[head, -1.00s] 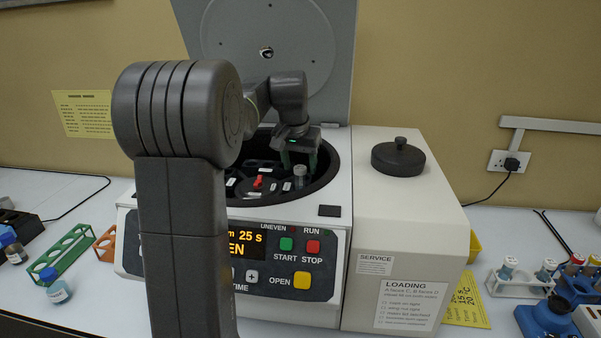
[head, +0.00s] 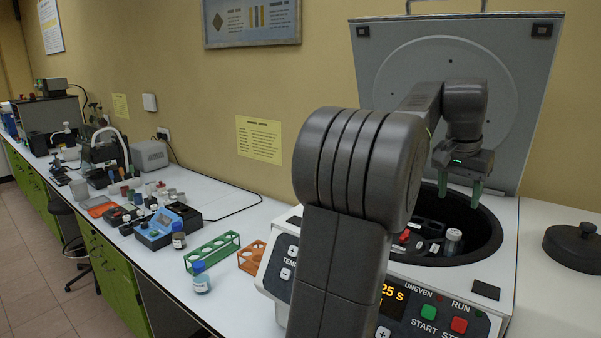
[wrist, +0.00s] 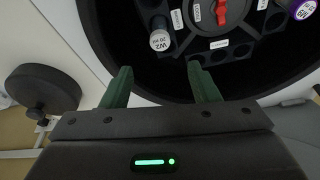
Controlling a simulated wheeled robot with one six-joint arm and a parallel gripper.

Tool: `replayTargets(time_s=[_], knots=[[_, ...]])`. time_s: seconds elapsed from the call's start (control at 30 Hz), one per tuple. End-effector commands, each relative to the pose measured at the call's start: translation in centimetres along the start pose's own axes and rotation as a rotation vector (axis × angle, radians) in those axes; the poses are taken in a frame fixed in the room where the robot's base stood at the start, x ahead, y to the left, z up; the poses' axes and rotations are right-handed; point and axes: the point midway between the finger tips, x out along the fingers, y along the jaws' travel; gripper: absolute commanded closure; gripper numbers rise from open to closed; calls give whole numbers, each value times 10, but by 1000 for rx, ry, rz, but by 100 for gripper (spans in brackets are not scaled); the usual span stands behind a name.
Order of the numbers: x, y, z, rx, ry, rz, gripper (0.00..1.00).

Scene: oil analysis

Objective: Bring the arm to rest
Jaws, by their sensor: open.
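My gripper (head: 460,190) is open and empty, its green fingers pointing down over the open centrifuge bowl (head: 492,238). In the wrist view my gripper (wrist: 160,88) shows both green fingers apart with nothing between them. Beyond them is the rotor with a red knob (wrist: 204,12), a capped tube marked W2 (wrist: 160,38) and a purple-capped tube (wrist: 302,8). In the head view the tube with a pale cap (head: 453,240) stands in the rotor below the fingers, apart from them. The centrifuge lid (head: 440,62) stands open behind my arm.
A black round lid (head: 575,247) lies right of the centrifuge. Bare bench lies behind the racks.

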Motion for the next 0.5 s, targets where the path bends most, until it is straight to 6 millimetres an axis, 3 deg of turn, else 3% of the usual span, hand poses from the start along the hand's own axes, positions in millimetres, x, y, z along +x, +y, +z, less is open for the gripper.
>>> replayTargets(time_s=[0.17,0.5], knots=[[17,0,0,0,-4,1,45],[82,0,0,1,-4,1,45]])
